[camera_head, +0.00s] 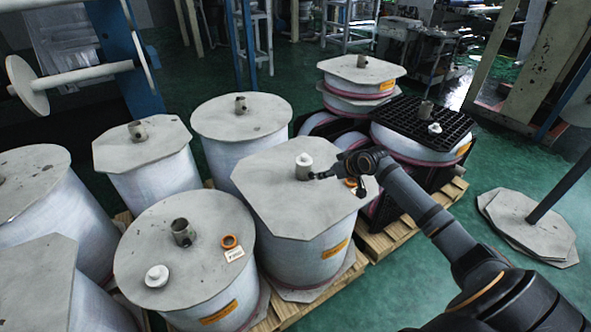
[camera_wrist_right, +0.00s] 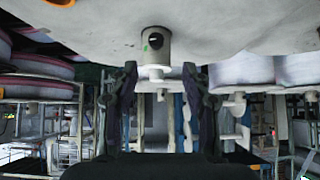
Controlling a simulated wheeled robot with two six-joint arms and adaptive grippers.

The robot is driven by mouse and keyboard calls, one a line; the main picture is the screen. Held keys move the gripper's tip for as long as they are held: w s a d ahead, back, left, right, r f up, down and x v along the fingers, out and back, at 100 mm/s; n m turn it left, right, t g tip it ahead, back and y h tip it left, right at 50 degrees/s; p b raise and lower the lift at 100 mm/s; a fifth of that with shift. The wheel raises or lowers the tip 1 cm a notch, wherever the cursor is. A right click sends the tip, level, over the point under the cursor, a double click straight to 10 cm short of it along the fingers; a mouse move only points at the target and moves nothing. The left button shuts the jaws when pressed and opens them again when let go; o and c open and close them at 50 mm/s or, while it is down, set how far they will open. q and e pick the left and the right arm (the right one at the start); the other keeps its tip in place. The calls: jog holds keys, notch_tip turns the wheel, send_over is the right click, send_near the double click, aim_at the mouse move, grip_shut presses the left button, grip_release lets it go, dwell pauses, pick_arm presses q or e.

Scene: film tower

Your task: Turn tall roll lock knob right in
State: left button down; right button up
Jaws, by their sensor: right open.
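The tall roll (camera_head: 262,182) has a grey octagonal top plate, with a short grey core tube standing on it and a white cap (camera_head: 304,159) on the tube. In the right wrist view, which looks upside down, the grey tube (camera_wrist_right: 162,58) carries a round black lock knob (camera_wrist_right: 156,41) with a small green mark beside it. The white cap (camera_wrist_right: 155,73) shows at the tube's end. My right gripper (camera_head: 316,175) is close to the right side of the tube. Its fingers (camera_wrist_right: 160,85) are spread apart and hold nothing. My left gripper is not in view.
Several other white rolls with grey plates crowd around on pallets. A front roll (camera_head: 160,250) bears a loose white cap (camera_head: 157,276) and an orange ring (camera_head: 229,241). A black crate-like plate (camera_head: 400,135) lies behind my right arm. Stacked grey plates (camera_head: 530,225) lie on the green floor.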

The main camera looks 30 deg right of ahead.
aim_at(313, 176)
jog(key=x, duration=0.3)
jog(key=b+x, duration=0.1)
jog(key=x, duration=0.3)
jog(key=b+x, duration=0.1)
jog(key=x, duration=0.3)
jog(key=shift+d, duration=0.35)
